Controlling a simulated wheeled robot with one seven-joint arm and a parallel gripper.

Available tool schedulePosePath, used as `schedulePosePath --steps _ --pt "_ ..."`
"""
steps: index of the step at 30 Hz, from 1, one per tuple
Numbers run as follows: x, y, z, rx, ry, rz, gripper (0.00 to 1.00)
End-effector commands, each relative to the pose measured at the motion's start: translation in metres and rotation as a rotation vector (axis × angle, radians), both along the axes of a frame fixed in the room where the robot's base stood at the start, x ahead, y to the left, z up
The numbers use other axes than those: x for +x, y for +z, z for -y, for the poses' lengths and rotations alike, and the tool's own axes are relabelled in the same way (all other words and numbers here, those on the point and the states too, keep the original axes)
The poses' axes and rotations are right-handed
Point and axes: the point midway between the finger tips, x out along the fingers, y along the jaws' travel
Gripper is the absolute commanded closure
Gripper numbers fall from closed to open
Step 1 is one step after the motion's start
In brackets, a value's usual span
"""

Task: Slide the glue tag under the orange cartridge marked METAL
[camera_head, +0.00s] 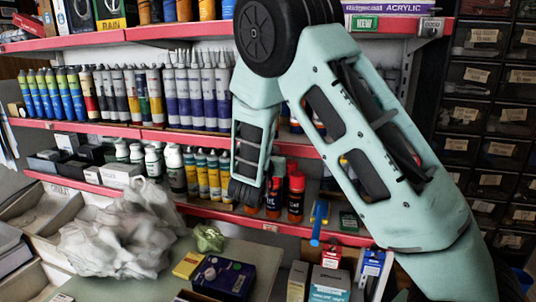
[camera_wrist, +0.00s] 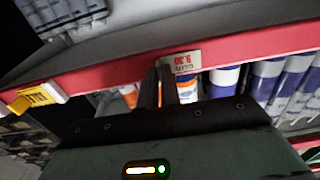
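The glue tag (camera_wrist: 182,63) is a pale label with red figures on the red shelf rail in the wrist view, seen upside down. My gripper (camera_wrist: 160,72) has its two dark fingers close together, with their tips at the tag's left edge. Whether they touch the tag I cannot tell. Orange-marked cartridges stand behind the rail, one left of the fingers (camera_wrist: 130,95) and one right (camera_wrist: 187,86). The lettering METAL cannot be read on either. In the camera_head view my arm covers this stretch of shelf and the fingers are hidden.
A yellow tag (camera_wrist: 37,97) sits further left on the rail. Blue-and-white cartridges (camera_wrist: 224,78) stand to the right. In the camera_head view, rows of tubes (camera_head: 195,95) and bottles (camera_head: 191,170) fill the shelves. Boxes (camera_head: 222,277) and a crumpled bag (camera_head: 120,235) lie below.

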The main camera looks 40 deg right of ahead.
Motion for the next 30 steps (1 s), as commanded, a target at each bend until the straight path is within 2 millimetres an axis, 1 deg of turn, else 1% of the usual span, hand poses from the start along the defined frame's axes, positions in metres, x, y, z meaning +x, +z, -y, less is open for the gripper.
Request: schedulePosePath --steps 2,3,5,14,17,20,30 --pt "0.0 0.0 -0.001 0.0 0.001 0.0 1.0" --pt "0.0 0.0 -0.001 0.0 0.001 0.0 0.9" --pt "0.0 0.0 -0.001 0.0 0.001 0.0 0.73" --pt "0.0 0.0 -0.001 0.0 0.001 0.0 0.73" --pt "-0.004 -0.001 -0.007 0.001 0.003 -0.001 0.73" --pt "-0.012 -0.001 -0.018 0.001 0.004 0.001 0.73" --pt "-0.06 -0.002 -0.08 0.001 0.007 0.0 0.73"
